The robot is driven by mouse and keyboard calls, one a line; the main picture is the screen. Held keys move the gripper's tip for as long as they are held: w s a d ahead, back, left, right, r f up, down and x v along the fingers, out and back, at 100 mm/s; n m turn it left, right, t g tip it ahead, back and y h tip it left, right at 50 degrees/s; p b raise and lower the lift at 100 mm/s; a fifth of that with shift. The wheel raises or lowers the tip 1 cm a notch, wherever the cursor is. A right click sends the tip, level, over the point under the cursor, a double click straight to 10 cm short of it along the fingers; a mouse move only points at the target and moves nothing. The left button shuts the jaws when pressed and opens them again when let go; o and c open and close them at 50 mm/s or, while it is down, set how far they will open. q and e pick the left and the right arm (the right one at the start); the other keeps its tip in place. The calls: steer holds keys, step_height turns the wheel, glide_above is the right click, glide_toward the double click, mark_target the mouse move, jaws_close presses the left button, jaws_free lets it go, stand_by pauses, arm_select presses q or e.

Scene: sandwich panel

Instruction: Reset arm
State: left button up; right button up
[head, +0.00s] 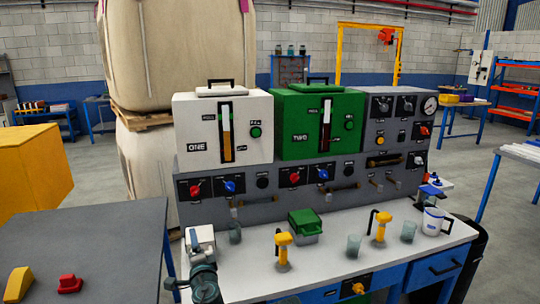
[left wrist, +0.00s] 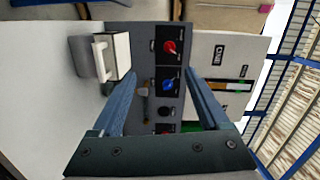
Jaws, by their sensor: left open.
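My left gripper (head: 205,285) shows at the bottom of the head view, low in front of the left end of the workbench. In the left wrist view its two blue fingers (left wrist: 158,80) stand wide apart with nothing between them. Beyond them is the grey control panel (left wrist: 145,30) with a red knob (left wrist: 170,47) and a blue knob (left wrist: 168,86). A small white box with a handle (head: 200,240) stands on the bench just behind my left gripper; it also shows in the left wrist view (left wrist: 118,55). My right gripper is not in view.
The white bench top (head: 330,262) holds a green-lidded box (head: 305,223), yellow-handled tools (head: 283,240), cups (head: 353,245) and a white jug (head: 433,220). White unit ONE (head: 190,115) and green unit TWO (head: 290,115) top the panel. A grey table (head: 100,240) stands left.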

arm_select(q)
steer(key=s+d+f+n+g+h, duration=0.1)
steer(key=s+d+f+n+g, duration=0.3)
steer(key=s+f+g, duration=0.35)
steer(key=s+d+f+n+g+h, duration=0.1)
steer(key=s+d+f+n+g, duration=0.35)
steer(key=s+f, duration=0.45)
steer(key=s+d+f+g+h, duration=0.3)
steer(key=s+d+g, duration=0.2)
steer(key=s+d, duration=0.25)
step_height(320, 180, up, 12)
steer(key=p, duration=1.2)
steer(key=shift+s+a+f+t+p, duration=0.15)
steer(key=shift+a+f+t+p, duration=0.05)
steer(key=shift+t+p, duration=0.1)
stand_by(0.6)
